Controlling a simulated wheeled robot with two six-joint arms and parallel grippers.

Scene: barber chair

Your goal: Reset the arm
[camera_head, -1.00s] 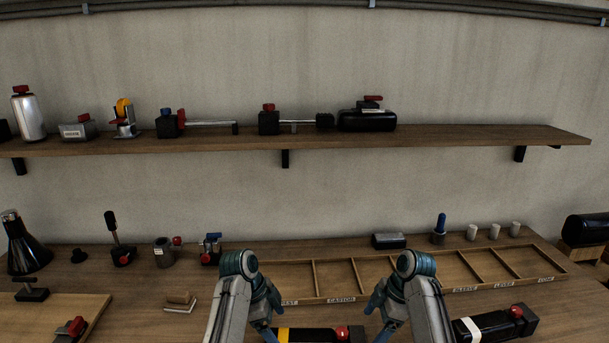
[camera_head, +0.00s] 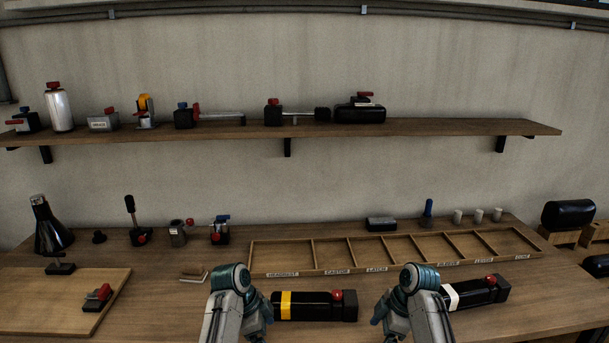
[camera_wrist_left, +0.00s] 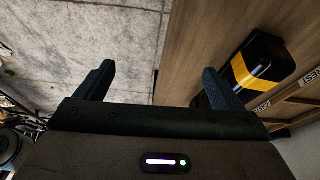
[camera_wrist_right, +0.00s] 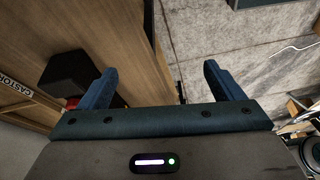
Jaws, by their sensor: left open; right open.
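My left arm (camera_head: 229,300) and right arm (camera_head: 421,300) rise at the bottom of the head view, bent over the bench's front. In the left wrist view my left gripper (camera_wrist_left: 155,88) is open and empty, its fingers over the bench edge and floor. A black cylinder with a yellow band (camera_head: 314,305) lies on the bench between the arms; it also shows beside the right-hand finger in the left wrist view (camera_wrist_left: 255,72). In the right wrist view my right gripper (camera_wrist_right: 160,85) is open and empty. A black cylinder with a white band (camera_head: 474,292) lies right of my right arm.
A wooden tray with labelled compartments (camera_head: 330,272) lies behind the arms. A wooden board (camera_head: 60,300) with small fixtures is at the left. Several fixtures stand along the back, and a wall shelf (camera_head: 350,129) holds more. The bench front at the right is clear.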

